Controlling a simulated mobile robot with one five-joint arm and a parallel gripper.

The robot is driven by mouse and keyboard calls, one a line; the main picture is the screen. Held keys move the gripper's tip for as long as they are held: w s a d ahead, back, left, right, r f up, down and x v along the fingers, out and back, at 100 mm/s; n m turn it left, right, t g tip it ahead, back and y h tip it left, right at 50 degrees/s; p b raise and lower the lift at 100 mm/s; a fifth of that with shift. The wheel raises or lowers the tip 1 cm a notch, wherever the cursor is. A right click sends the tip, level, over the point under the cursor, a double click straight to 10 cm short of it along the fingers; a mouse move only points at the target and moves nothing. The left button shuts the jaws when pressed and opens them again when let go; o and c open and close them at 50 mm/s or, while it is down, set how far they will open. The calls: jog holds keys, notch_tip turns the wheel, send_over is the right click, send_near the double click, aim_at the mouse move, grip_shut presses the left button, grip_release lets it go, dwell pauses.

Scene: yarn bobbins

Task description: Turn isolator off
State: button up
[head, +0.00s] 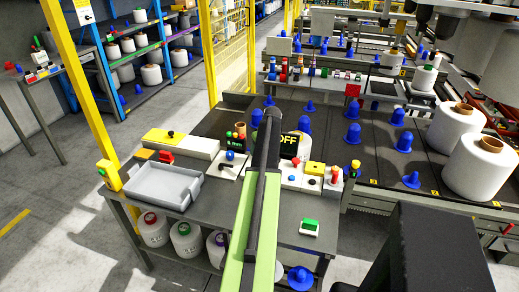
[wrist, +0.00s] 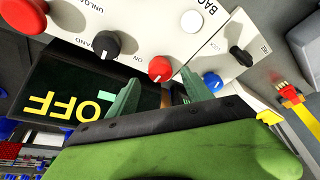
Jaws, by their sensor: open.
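No label reading "isolator" is legible, so I cannot tell for sure which control it is. In the wrist view, my gripper (wrist: 158,91) is open, its two green fingers apart and nothing held. A red knob (wrist: 160,68) on a white panel lies just beyond the gap between the fingertips, near an "ON" label. A black knob (wrist: 105,45) sits beside it, near a "HAND" label. A black lever switch (wrist: 240,55) and a blue button (wrist: 212,82) are to the right. A dark display (wrist: 60,90) reads OFF; the head view shows it too (head: 290,145), partly covered by my arm.
In the head view, a grey tray (head: 163,186) stands on the bench's left. A red handle (head: 166,156) and a yellow box (head: 165,137) lie behind it. A green button box (head: 310,227) is at the front right. Blue cones and white bobbins (head: 470,168) stand right.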

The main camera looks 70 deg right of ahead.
jog(key=p+v, duration=1.2)
jog(key=v, duration=0.2)
jog(key=shift+r, duration=0.15)
jog(key=shift+a, duration=0.15)
